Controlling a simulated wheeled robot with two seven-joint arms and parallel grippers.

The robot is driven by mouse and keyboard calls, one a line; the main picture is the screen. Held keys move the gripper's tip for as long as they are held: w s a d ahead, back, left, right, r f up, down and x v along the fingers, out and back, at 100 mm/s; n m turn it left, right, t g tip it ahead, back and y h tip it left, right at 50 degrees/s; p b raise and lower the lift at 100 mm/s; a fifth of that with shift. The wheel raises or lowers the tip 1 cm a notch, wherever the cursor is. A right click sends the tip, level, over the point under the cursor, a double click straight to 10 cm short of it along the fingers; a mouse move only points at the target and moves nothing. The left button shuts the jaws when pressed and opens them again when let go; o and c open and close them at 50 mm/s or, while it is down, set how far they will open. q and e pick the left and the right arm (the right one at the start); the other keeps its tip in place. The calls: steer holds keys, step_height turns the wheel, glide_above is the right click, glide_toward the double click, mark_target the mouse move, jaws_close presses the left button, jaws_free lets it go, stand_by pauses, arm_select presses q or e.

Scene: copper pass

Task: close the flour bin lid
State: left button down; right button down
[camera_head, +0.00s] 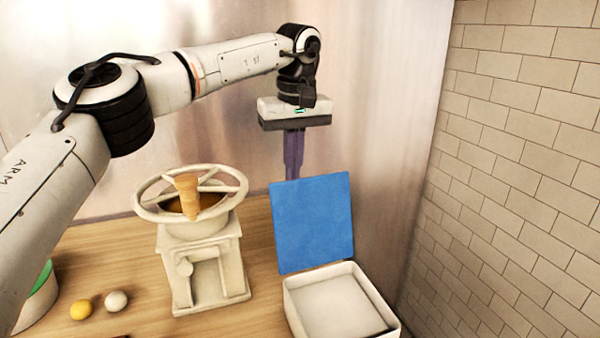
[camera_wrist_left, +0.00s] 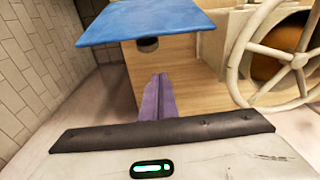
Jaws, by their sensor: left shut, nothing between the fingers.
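The flour bin is a white open box (camera_head: 337,306) at the right end of the wooden counter. Its blue lid (camera_head: 313,222) stands raised at the back of the box, nearly upright. The lid also shows at the top of the left wrist view (camera_wrist_left: 145,20). My left gripper (camera_head: 293,178) points down behind the lid, its purple fingers together and empty. The fingers also show in the left wrist view (camera_wrist_left: 158,85), just below the lid's edge. I cannot tell whether they touch the lid. The lowest fingertip part may be hidden behind the lid in the head view. My right gripper is in neither view.
A cream grinder (camera_head: 205,260) with a large spoked wheel (camera_head: 150,208) stands left of the bin. A yellow ball (camera_head: 81,309) and a white ball (camera_head: 116,301) lie at the left, beside a green-topped container (camera_head: 40,290). A brick wall (camera_head: 500,200) closes the right side.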

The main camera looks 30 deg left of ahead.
arm_select(q)
steer(key=s+d, duration=0.1)
steer(key=s+d+r, duration=0.1)
steer(key=d, duration=0.1)
steer(key=shift+s+r, duration=0.1)
steer(key=shift+r, duration=0.1)
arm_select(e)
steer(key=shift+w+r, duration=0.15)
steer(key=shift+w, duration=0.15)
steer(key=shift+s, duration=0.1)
